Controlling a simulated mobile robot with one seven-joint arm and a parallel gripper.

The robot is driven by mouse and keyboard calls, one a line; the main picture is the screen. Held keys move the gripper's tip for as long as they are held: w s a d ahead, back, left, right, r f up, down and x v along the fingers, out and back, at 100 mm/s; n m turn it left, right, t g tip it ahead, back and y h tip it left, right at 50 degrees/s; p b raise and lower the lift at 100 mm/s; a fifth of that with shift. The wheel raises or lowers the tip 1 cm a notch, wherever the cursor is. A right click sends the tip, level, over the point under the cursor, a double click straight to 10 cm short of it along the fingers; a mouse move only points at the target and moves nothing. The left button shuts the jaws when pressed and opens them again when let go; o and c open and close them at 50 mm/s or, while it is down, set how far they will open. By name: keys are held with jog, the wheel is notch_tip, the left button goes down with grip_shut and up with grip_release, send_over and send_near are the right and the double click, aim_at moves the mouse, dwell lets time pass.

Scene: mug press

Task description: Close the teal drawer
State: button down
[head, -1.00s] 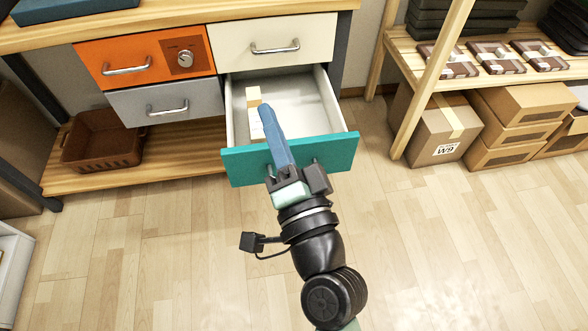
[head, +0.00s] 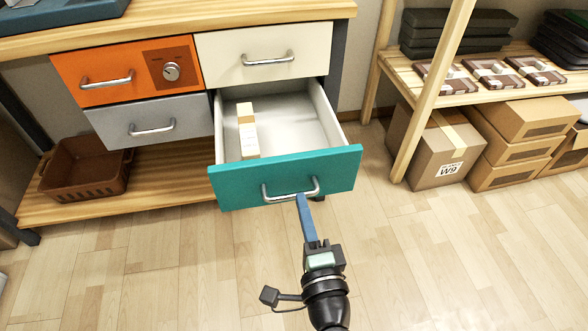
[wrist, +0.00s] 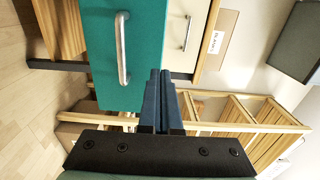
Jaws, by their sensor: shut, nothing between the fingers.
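The teal drawer (head: 235,183) is pulled out from the lower right of the drawer unit. Its light interior is exposed, and a narrow tan-and-white box (head: 247,130) lies inside on the left. A metal handle (head: 290,194) crosses its front. My gripper (head: 301,198) has its blue fingers together and empty, with the tips by the handle's right part in the head view. In the wrist view the shut fingers (wrist: 161,74) overlap the edge of the teal front (wrist: 100,70), apart from the handle (wrist: 122,50). I cannot tell whether they touch the front.
A cream drawer (head: 290,50) is above, with an orange front with a dial (head: 110,72) and a grey drawer (head: 115,125) to the left, all shut. A brown basket (head: 85,170) sits on the low shelf. Cardboard boxes (head: 435,150) stand right. The front floor is clear.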

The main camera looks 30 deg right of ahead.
aim_at(291, 162)
jog(key=x, duration=0.8)
jog(key=shift+p, duration=0.3)
jog(key=shift+w, duration=0.1)
